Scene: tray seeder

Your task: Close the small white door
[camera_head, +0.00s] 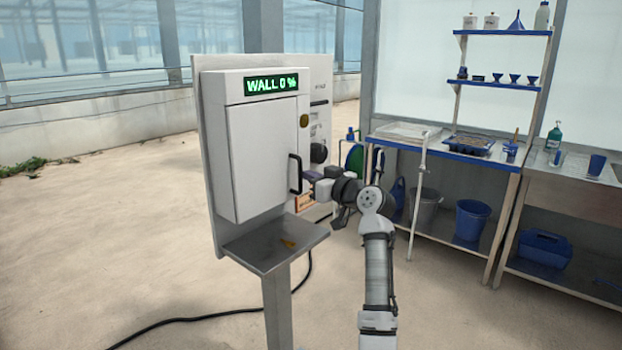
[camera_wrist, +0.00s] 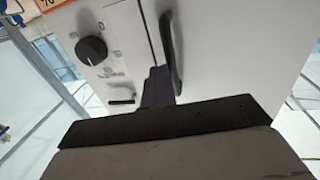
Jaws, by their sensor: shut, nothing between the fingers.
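The small white door (camera_head: 262,150) covers the front of a white wall-type cabinet on a post. It looks flush or nearly flush with the cabinet; a thin dark line runs along its handle-side edge in the wrist view, and I cannot tell if a small gap is left. The door also shows in the wrist view (camera_wrist: 215,50). Its black bar handle (camera_head: 295,174) is upright near the right edge, and large in the wrist view (camera_wrist: 172,52). My gripper (camera_head: 310,177) is shut and empty, its dark fingertips (camera_wrist: 157,86) just beside the handle; contact is unclear.
A green display (camera_head: 271,85) reads "WALL 0 %". A black knob (camera_wrist: 91,50) sits on the panel beside the door. A metal shelf (camera_head: 275,243) juts out below. A bench (camera_head: 440,150) with trays stands at right. Open floor lies left; a black cable (camera_head: 200,319) crosses it.

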